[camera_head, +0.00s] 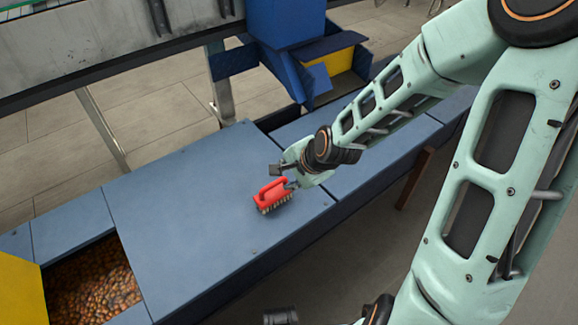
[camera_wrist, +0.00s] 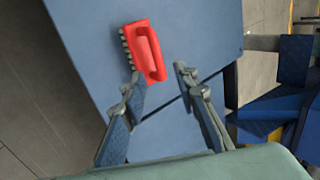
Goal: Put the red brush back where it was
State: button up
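The red brush (camera_head: 270,193) lies on the blue table top (camera_head: 190,205), bristles down, with its loop handle up. In the wrist view the red brush (camera_wrist: 146,52) shows just ahead of the fingertips, its lower end reaching between them. My gripper (camera_head: 283,176) is low beside the brush, on its upper right side. In the wrist view my gripper (camera_wrist: 157,76) has its fingers spread, with a gap between the right finger and the red handle. The left fingertip overlaps the bristle side; I cannot tell whether it touches.
An opening with brown pellets (camera_head: 92,290) is at the table's lower left, with a yellow panel (camera_head: 20,292) beside it. A blue bin with a yellow inside (camera_head: 335,62) stands behind the table. The table top left of the brush is clear.

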jog(key=shift+p+v, duration=0.6)
jog(key=shift+v, duration=0.8)
